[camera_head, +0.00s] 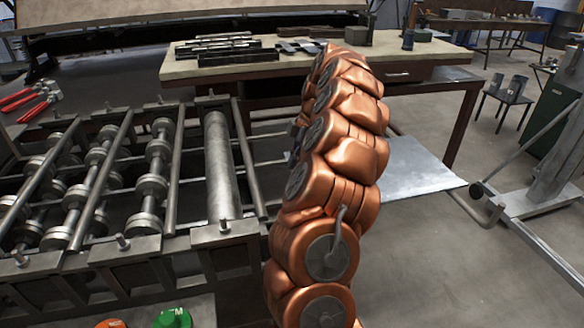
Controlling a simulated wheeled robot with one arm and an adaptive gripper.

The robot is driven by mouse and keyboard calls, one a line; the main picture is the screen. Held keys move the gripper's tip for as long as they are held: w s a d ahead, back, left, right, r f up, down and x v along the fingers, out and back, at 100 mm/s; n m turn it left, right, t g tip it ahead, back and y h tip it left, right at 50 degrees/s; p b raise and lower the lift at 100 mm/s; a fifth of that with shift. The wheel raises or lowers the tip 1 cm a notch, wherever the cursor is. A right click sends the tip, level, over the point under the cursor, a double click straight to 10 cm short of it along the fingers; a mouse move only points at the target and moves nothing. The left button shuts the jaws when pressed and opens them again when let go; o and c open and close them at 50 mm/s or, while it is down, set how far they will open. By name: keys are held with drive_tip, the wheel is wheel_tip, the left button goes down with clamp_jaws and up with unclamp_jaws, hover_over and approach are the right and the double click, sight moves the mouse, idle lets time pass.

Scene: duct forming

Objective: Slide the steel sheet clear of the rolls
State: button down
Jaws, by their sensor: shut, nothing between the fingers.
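The steel sheet (420,168) is a flat, pale grey plate to the right of my copper-coloured arm. Its left part is hidden behind the arm, so I cannot see where its left edge ends. The rolls (147,205) are rows of steel discs on shafts in the forming machine at the left, with a long smooth roll (220,165) at the machine's right end. No sheet shows on the visible rolls or in the gap between the long roll and my arm. My gripper cannot be made out; the arm covers that area.
A workbench (425,76) with metal bars (225,48) stands behind. Red-handled tools (30,97) lie at the far left. A green button (172,318) is at the bottom. A grey wheeled stand (540,190) is near the sheet's right corner. Open floor (460,265) lies at the lower right.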

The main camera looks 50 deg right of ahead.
drive_tip(key=p+v, duration=0.2)
drive_tip(key=v, duration=0.5)
drive_tip(key=shift+r, duration=0.1)
